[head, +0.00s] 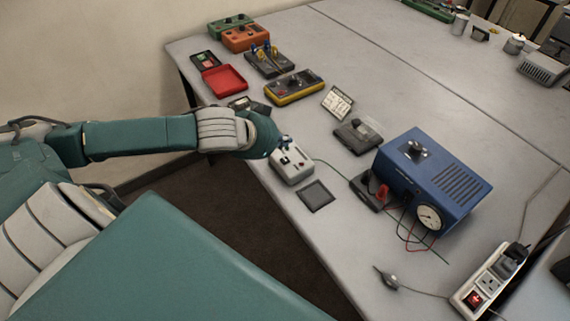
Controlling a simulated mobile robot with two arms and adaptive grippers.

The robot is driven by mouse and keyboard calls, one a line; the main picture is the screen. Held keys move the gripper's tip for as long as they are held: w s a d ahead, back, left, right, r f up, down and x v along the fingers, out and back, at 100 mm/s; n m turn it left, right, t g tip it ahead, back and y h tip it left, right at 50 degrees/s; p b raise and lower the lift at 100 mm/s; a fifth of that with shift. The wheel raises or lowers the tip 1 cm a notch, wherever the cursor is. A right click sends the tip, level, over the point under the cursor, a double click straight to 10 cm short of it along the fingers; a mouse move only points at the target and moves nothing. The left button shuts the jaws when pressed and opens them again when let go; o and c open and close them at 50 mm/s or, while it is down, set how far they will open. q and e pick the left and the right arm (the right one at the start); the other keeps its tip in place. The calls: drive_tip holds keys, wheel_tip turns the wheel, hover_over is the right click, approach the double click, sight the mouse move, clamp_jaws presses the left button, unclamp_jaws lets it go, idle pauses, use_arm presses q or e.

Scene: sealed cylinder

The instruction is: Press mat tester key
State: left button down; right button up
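What looks like the mat tester is a light grey box (292,165) with small dark controls on top, near the table's left edge. A dark square mat (316,195) lies just in front of it, flat on the table. My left gripper (283,143) is at the far end of the grey box, over or against its top. My wrist hides most of the fingers, so contact with a key and the finger opening cannot be made out. My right gripper is not in view.
A blue instrument (428,177) with a dial stands to the right, with wires by a small black block (369,192). A power strip (489,284) lies at front right. A yellow-black box (294,87) and a red tray (224,80) are further back.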

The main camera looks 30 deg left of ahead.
sight(283, 161)
use_arm(q)
wheel_tip(283, 161, down, 2)
drive_tip(key=shift+f+b, duration=0.1)
drive_tip(key=shift+b, duration=0.5)
drive_tip(key=shift+f+b, duration=0.5)
drive_tip(key=shift+f, duration=0.55)
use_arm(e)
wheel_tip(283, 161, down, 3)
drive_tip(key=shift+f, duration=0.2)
use_arm(q)
drive_tip(key=shift+f, duration=0.4)
drive_tip(key=shift+f, duration=0.35)
idle(0.4)
drive_tip(key=shift+r, duration=0.1)
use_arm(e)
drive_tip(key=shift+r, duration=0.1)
use_arm(q)
drive_tip(key=shift+r+p, duration=0.7)
drive_tip(key=shift+p, duration=0.25)
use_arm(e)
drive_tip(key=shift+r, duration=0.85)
